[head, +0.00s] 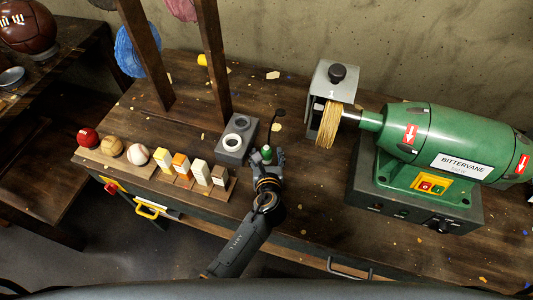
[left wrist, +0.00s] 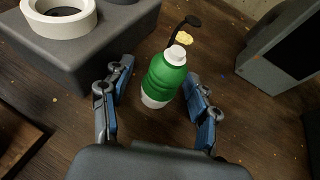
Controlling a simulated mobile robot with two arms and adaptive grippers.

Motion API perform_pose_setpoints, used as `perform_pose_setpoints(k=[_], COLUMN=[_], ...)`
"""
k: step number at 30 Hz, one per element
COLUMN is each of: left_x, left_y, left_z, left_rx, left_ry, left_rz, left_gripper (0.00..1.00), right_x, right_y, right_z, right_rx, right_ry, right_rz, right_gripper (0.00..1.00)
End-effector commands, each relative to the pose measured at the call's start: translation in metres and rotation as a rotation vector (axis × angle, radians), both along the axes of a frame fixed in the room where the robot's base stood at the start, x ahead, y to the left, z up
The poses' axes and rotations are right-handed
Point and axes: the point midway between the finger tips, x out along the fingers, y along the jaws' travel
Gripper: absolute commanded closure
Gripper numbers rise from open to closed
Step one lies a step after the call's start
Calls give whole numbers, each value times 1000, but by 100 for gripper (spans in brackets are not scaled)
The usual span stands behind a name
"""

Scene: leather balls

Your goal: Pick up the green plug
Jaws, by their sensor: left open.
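The green plug (head: 267,152) stands upright on the wooden bench, just right of a grey block. In the left wrist view the plug (left wrist: 166,78) has a green ribbed body, a white cap and a white base. My left gripper (head: 268,162) is open at the plug. In the left wrist view its two blue-padded fingers (left wrist: 157,108) lie on either side of the plug's lower part, with a visible gap on each side. Nothing is held. My right gripper is not in view.
A thin black stem (left wrist: 176,38) rises behind the plug. Balls and small boxes (head: 181,163) line the bench's left front. A green machine (head: 455,130) stands right. Wooden posts (head: 213,70) rise behind.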

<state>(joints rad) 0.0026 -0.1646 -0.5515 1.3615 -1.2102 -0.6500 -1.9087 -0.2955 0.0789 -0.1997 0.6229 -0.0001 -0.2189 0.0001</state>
Motion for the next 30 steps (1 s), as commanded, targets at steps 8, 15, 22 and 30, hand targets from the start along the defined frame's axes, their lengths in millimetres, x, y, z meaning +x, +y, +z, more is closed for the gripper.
perform_pose_setpoints(k=[8, 15, 22, 30], left_x=[-1, -1, 0, -12], left_y=[0, 0, 0, 0], left_z=[0, 0, 5, 47], left_rx=[0, 1, 1, -2], left_ry=[0, 0, -1, -2], left_rz=[1, 1, 1, 0], left_gripper=[79, 96, 96, 96], right_x=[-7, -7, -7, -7], right_y=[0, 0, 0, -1], right_z=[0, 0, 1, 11], right_rx=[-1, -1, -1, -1], right_ry=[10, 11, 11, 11], right_rz=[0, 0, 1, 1], right_gripper=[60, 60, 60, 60])
